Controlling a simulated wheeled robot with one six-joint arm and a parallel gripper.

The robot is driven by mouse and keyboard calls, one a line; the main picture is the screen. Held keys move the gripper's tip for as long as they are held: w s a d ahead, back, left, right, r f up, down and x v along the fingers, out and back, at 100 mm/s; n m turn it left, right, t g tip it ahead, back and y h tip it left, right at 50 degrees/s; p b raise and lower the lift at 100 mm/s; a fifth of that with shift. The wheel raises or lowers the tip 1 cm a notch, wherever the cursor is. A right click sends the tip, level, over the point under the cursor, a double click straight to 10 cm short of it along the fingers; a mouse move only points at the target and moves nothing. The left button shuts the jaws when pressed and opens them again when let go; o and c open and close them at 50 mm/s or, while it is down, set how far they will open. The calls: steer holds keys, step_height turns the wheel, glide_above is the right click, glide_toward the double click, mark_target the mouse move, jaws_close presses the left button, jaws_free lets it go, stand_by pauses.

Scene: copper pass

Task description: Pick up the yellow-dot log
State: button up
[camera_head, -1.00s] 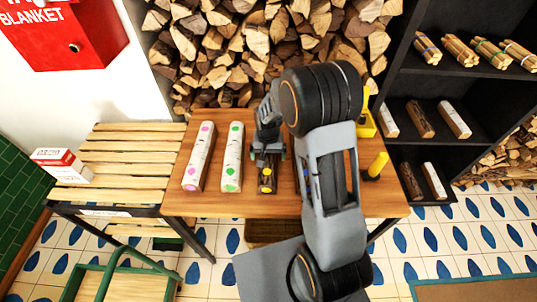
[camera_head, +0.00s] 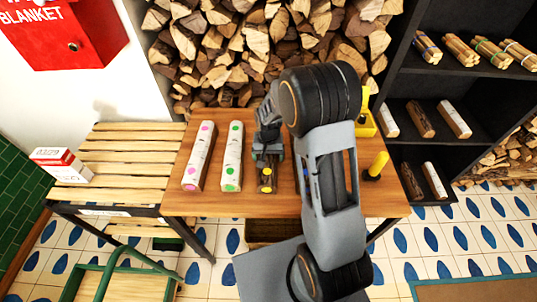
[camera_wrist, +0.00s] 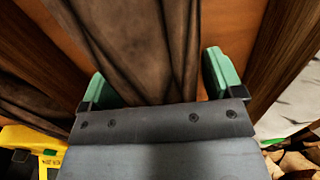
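The yellow-dot log (camera_head: 266,176) is a dark brown log lying on the wooden table, with yellow dots on its near end. My gripper (camera_head: 268,155) is over its middle and hides part of it. In the wrist view, the dark bark of the log (camera_wrist: 150,45) lies between the two green-padded fingers of my gripper (camera_wrist: 160,85). The fingers stand apart, one on each side of the log. A narrow strip of table shows beside the right finger; contact on the left side is unclear.
A pink-dot birch log (camera_head: 198,158) and a green-dot birch log (camera_head: 232,158) lie left on the table (camera_head: 215,205). A yellow object (camera_head: 377,165) stands at the right edge. A slatted bench (camera_head: 125,160) is left.

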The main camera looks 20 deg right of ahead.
steer(key=c, duration=1.2)
